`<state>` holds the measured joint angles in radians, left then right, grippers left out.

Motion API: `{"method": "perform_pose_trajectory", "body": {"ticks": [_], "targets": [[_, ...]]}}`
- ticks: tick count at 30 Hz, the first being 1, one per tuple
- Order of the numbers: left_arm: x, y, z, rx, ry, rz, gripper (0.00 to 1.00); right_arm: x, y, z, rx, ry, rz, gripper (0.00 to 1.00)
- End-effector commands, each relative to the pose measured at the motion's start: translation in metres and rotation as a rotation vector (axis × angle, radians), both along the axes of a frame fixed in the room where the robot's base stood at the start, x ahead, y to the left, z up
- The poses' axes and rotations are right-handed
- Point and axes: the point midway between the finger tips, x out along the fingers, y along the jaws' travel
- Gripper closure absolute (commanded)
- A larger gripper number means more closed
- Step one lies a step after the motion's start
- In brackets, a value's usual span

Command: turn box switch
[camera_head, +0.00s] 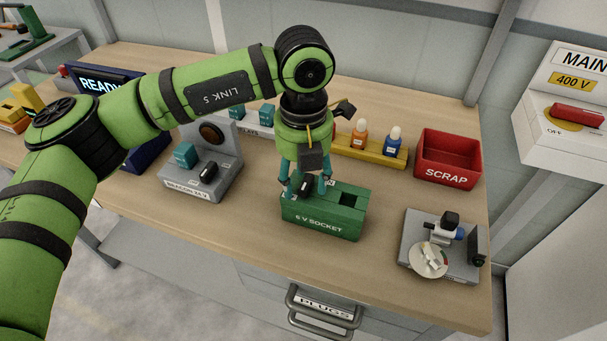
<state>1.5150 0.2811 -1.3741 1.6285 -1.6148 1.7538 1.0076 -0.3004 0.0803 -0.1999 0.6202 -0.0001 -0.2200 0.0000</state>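A green box labelled "6 V SOCKET" (325,217) stands near the middle of the bench, with a dark square opening in its top right. A small black switch-like piece (306,187) shows at the left of its top. My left gripper (306,184) points down over that side, its teal fingers apart on either side of the black piece. Whether they touch it I cannot tell. A white wall box marked "MAIN" and "400 V" (540,142) at the right has a red handle (577,114) near the word "OFF". My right gripper is not in view.
A grey box (210,187) with a black switch stands left of the green box. A red SCRAP bin (447,162) and a yellow rack (368,150) with small bottles stand behind right. A grey fixture (410,235) sits front right. Bare bench lies in front.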

Motion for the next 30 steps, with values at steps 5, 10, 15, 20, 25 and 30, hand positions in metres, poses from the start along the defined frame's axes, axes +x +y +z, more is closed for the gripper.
{"method": "perform_pose_trajectory", "body": {"ticks": [5,10,15,20,25,30], "targets": [[0.000,0.000,0.003,0.000,-0.001,0.001,0.48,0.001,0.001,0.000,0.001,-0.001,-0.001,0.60],[0.001,-0.001,0.028,-0.001,-0.004,0.001,0.48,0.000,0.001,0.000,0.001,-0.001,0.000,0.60],[0.001,0.000,0.065,0.000,-0.004,0.001,0.48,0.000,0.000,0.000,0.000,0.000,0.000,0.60],[0.000,-0.001,0.096,-0.001,-0.004,0.000,0.48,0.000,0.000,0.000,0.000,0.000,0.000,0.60],[0.000,0.000,0.115,-0.001,-0.002,0.001,0.48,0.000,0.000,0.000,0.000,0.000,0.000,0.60],[0.000,0.000,0.121,0.000,0.000,0.000,0.48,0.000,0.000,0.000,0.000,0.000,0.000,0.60]]}}
